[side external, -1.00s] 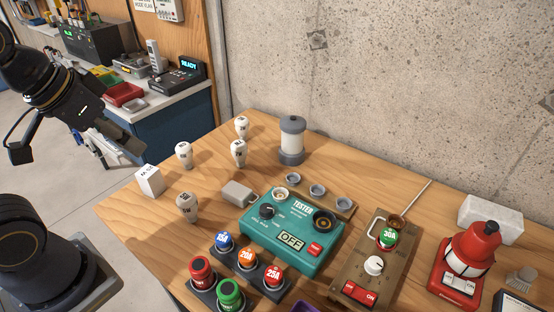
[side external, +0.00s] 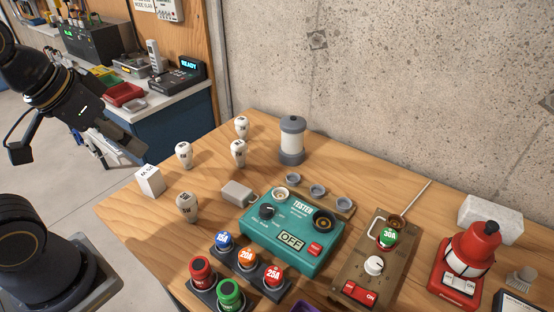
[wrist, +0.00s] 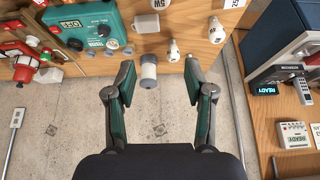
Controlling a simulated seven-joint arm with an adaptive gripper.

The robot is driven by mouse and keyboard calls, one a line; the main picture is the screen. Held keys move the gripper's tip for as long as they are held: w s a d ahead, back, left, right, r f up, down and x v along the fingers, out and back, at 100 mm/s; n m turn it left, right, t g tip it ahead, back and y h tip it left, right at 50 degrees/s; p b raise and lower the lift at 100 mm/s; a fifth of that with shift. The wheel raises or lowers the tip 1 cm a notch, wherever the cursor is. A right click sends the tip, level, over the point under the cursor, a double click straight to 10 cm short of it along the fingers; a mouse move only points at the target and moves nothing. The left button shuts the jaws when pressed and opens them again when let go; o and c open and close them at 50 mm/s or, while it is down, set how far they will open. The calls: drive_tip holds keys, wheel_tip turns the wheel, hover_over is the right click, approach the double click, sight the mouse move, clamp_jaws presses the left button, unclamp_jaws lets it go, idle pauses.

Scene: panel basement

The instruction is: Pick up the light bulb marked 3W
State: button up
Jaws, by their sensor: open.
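Several white light bulbs stand upright on the wooden bench in the side view: one near the front left (side external: 187,206), one behind it (side external: 184,154), one further right (side external: 238,152) and one at the back (side external: 241,126). Their black markings are too small to read surely there, so I cannot tell which is 3W. In the wrist view, one bulb near the top edge reads 5W (wrist: 160,4); others show at the middle (wrist: 174,50) and right (wrist: 216,30). My gripper (wrist: 159,77) is open and empty, held above and apart from the bulbs.
A white block (side external: 150,181) stands at the bench's left edge. A concrete wall (side external: 390,90) bounds the back.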

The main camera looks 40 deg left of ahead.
drive_tip(key=o, duration=0.3)
drive_tip(key=shift+o, duration=0.2)
drive_tip(key=w+a+r+n+t, duration=0.1)
drive_tip(key=w+a+r+t, duration=0.1)
drive_tip(key=w+r, duration=0.9)
drive_tip(key=n+g+y, duration=0.1)
drive_tip(key=n+g, duration=0.1)
drive_tip(key=g, duration=0.1)
hover_over(240, 121)
drive_tip(key=s+d, duration=0.1)
drive_tip(key=s, duration=0.4)
wheel_tip(240, 121, down, 20)
drive_tip(key=x, duration=1)
drive_tip(key=shift+w+d+f, duration=0.1)
drive_tip(key=shift+a+x, duration=0.2)
drive_tip(key=shift+x, duration=2.75)
